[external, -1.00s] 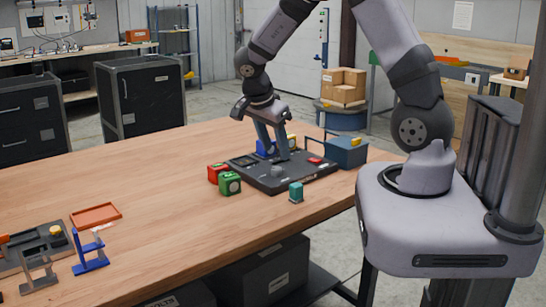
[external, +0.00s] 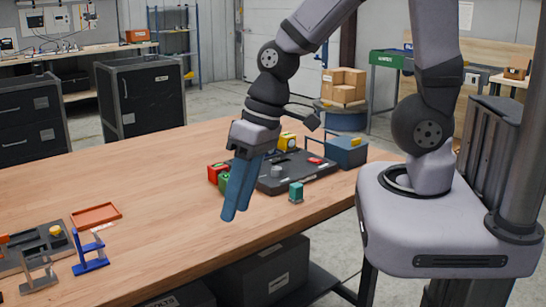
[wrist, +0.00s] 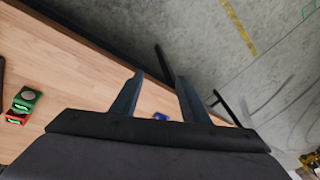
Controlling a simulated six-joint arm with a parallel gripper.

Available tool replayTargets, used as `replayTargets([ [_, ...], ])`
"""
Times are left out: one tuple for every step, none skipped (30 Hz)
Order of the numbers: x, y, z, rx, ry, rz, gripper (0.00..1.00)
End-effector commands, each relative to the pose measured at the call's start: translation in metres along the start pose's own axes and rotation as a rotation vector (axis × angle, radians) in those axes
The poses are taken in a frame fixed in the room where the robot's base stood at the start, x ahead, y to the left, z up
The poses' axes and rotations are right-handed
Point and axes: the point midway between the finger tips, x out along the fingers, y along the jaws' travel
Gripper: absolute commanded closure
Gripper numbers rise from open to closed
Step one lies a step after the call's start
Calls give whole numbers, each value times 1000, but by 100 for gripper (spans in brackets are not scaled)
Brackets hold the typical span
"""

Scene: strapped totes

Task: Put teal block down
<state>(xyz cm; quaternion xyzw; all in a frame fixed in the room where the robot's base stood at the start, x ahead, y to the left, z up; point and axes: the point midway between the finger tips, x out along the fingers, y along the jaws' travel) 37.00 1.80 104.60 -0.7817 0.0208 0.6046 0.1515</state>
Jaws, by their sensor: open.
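The teal block (external: 296,192) stands on the wooden table (external: 150,190) in the external view, in front of the black board and apart from it. It does not show in the wrist view. My gripper (external: 232,216) is open and its fingers point down near the table's front edge, left of the teal block and not touching it. In the wrist view my gripper (wrist: 160,76) has its two fingers spread with nothing between them.
Behind my gripper are a black board (external: 290,180), a red block (external: 215,172), a partly hidden green block (external: 224,184) and a blue-grey box (external: 347,152). Blue stand (external: 90,258) and orange tray (external: 96,216) are at the left. The table's middle left is clear.

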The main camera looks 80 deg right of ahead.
Motion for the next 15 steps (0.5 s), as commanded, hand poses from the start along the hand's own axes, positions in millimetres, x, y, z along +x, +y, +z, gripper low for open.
replayTargets([
  [-2,3,21,-61,-58,29,59],
  [-3,7,32,-91,-90,48,59],
  [-4,12,45,-127,-127,74,59],
  [-6,16,53,-150,-152,92,59],
  [-7,20,60,-169,-173,109,59],
  [-9,25,67,-193,-196,130,59],
  [-10,28,72,-207,-212,144,59],
  [-12,32,75,-219,-223,156,59],
  [-13,35,79,-231,-236,169,59],
  [-14,36,81,-238,-243,176,59],
  [-14,38,82,-242,-247,181,59],
  [-15,39,83,-247,-251,186,59],
  [-15,40,84,-248,-253,188,59],
  [-15,40,84,-249,-254,189,59],
  [-15,40,84,-249,-254,190,59],
])
